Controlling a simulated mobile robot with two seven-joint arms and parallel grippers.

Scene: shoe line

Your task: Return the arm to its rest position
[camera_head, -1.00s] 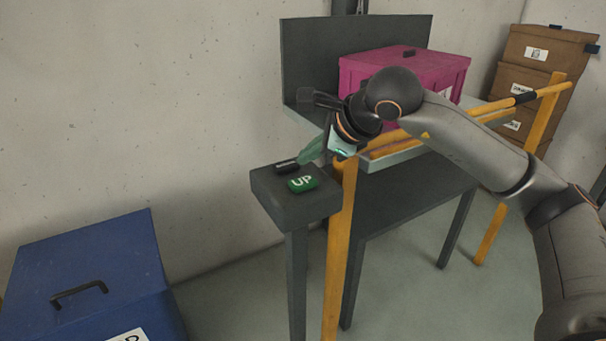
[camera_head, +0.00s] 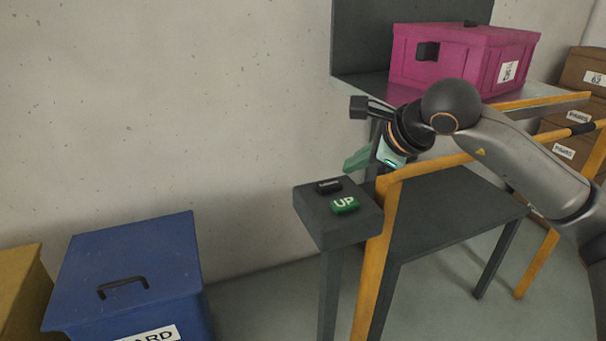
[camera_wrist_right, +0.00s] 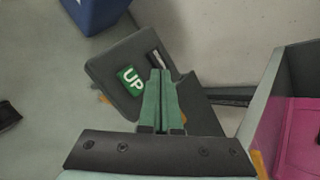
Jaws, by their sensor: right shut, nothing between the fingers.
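My right arm reaches in from the right in the head view, bent over the yellow rail. Its right gripper (camera_head: 352,161) has green fingers, shut together and empty. The fingers are just above the far side of a dark control box (camera_head: 311,216) with a green UP button (camera_head: 345,205) and a black button (camera_head: 328,185). The right wrist view shows the closed fingers (camera_wrist_right: 160,76) beside the UP button, partly covering the black button's side. Whether they touch the box is unclear, but they appear apart from it. My left gripper is out of view.
A yellow rail (camera_head: 376,262) stands right beside the control box under my forearm. A pink box (camera_head: 435,72) sits on a grey platform behind my arm. A blue bin (camera_head: 128,250) stands lower left, and brown boxes (camera_head: 592,68) are stacked right.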

